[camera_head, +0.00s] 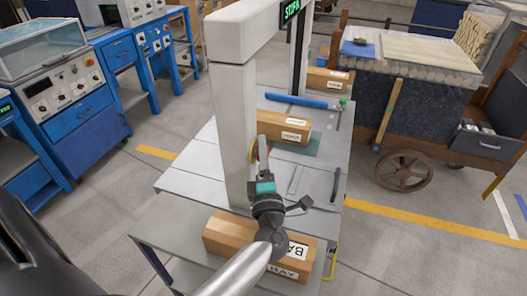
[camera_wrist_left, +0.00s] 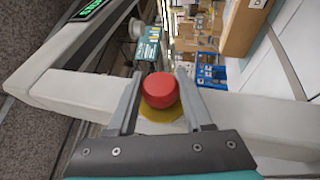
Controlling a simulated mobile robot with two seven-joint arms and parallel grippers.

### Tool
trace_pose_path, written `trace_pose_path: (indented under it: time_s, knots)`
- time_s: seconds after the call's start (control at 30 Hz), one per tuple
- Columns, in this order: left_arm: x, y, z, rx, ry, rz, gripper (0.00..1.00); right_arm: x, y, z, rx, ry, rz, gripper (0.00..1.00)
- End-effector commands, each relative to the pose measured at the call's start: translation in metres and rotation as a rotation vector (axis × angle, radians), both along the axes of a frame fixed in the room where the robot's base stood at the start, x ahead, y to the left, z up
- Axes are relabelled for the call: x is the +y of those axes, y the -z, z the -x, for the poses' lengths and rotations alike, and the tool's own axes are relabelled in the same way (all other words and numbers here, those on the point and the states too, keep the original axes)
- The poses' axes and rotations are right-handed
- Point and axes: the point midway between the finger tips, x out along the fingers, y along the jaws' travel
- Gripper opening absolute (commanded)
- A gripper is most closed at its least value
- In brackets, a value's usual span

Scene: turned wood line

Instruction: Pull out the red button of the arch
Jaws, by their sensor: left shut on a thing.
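The arch (camera_head: 234,120) is a pale grey frame over the line, with a dark display of green letters at its top. It also crosses the left wrist view (camera_wrist_left: 75,92). The red button (camera_wrist_left: 160,88), round with a yellow collar (camera_wrist_left: 161,113), sits on the arch. In the head view the button is mostly hidden by my gripper. My left gripper (camera_head: 262,150) is at the arch's near post. In the left wrist view its two fingers (camera_wrist_left: 160,98) are shut on the button, one on each side. My right gripper is not in view.
A labelled carton (camera_head: 225,232) lies at the near end of the line, below my left arm. Another carton (camera_head: 282,128) lies beyond the arch, near a blue bar (camera_head: 296,100). A wooden cart (camera_head: 430,120) stands at the right, blue machines (camera_head: 80,110) at the left.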

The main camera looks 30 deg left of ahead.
Motion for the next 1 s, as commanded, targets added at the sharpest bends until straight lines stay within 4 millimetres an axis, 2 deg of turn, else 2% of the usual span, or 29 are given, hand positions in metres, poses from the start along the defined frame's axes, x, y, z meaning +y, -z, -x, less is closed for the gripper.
trace_pose_path:
  time_s: [0.43,0.7,0.93,0.97,1.0]
  knots:
    - [-0.001,0.0,0.0,0.0,-0.001,0.002,0.0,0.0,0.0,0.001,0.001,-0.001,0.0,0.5]
    - [-0.019,0.001,-0.004,0.002,0.001,0.003,0.0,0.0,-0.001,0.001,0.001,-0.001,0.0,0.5]
    - [-0.02,0.001,-0.005,0.004,0.006,0.001,0.0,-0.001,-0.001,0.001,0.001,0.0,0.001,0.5]
    - [-0.02,0.001,-0.005,0.004,0.006,0.001,0.54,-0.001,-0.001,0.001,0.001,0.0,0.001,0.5]
    - [-0.02,0.001,-0.005,0.003,0.005,0.002,0.58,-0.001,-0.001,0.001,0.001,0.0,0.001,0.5]
